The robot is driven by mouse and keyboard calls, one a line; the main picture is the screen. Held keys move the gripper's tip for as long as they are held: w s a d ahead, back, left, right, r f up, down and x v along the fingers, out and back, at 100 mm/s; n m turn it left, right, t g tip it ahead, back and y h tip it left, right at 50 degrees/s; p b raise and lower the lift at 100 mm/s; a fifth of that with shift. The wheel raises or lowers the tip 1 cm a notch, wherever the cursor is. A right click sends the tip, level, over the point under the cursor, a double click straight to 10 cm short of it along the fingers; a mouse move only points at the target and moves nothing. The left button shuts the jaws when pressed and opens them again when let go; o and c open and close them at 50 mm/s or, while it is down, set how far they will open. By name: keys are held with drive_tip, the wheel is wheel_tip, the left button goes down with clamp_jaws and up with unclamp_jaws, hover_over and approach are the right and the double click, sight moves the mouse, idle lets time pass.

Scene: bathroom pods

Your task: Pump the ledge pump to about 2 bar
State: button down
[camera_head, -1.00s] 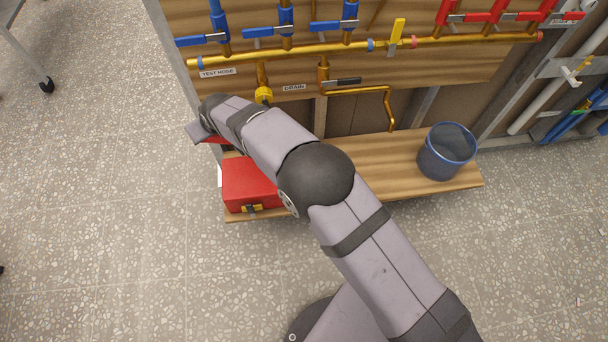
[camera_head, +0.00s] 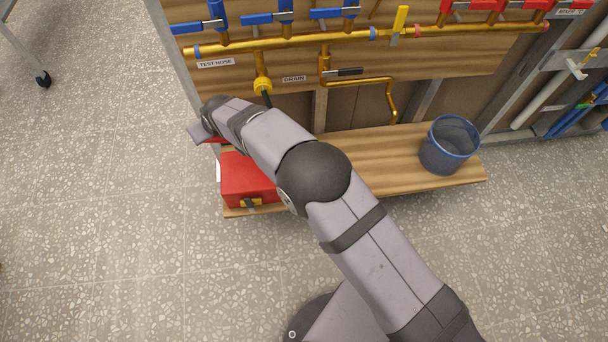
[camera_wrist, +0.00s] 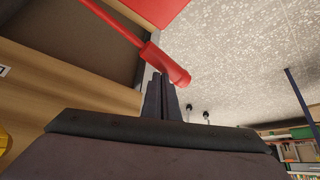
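The red pump box (camera_head: 245,178) sits on the left end of the wooden ledge (camera_head: 370,160), partly hidden behind my arm. A red bar (camera_wrist: 115,22) with a thicker red end, seemingly the pump handle, slants across the top of the wrist view. Part of the red box also shows there (camera_wrist: 160,10). The dark fingers of my gripper (camera_wrist: 163,88) are close together, with their tips at the thick end of the bar. I cannot tell whether they grip it or only touch it. In the head view the fingers are hidden. No readable pressure gauge shows.
A blue bucket (camera_head: 448,146) stands on the right of the ledge. Above it run brass pipes (camera_head: 290,45) with blue and red valves. A yellow fitting (camera_head: 263,86) with a short black hose hangs below the TEST HOSE label (camera_head: 215,64). The floor in front is clear.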

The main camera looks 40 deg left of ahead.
drive_tip(key=shift+r+p, duration=1.25)
drive_tip(key=shift+r, duration=0.95)
